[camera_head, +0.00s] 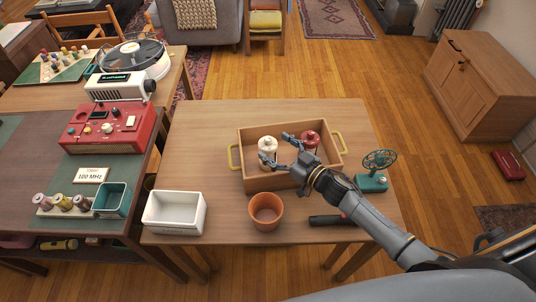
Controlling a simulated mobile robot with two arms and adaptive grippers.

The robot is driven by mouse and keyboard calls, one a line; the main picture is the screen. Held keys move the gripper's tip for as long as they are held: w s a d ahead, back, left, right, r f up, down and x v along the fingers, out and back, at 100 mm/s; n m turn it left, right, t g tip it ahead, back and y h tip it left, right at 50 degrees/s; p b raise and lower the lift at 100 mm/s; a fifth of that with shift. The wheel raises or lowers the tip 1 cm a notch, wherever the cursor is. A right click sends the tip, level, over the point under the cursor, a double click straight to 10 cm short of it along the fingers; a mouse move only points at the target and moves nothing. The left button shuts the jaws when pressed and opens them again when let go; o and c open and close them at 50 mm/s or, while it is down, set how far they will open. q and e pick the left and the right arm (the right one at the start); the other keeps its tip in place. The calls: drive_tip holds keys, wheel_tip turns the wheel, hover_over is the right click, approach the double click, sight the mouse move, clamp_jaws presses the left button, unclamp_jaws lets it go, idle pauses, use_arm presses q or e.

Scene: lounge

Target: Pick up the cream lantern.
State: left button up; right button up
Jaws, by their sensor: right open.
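The cream lantern (267,146) stands upright in the wooden tray (263,183), left of a red lantern (310,137). My right gripper (274,148) is open over the tray, reaching in from the lower right. One finger shows at the lantern's lower front and the other at its upper right. The lantern appears to lie at the mouth of the open fingers; I cannot tell whether they touch it. The gripper partly hides the tray floor and the red lantern's lower part. My left gripper is not in view.
An orange pot (266,211), a white bin (174,212), a dark-handled tool (328,220) and a teal device with a wheel (372,181) stand around the tray. The table (205,135) is clear left of and behind the tray. A second table with a red radio (103,130) adjoins at left.

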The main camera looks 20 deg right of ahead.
drive_tip(key=shift+x, duration=0.95)
drive_tip(key=shift+c, duration=0.5)
clamp_jaws()
drive_tip(key=shift+r, duration=0.15)
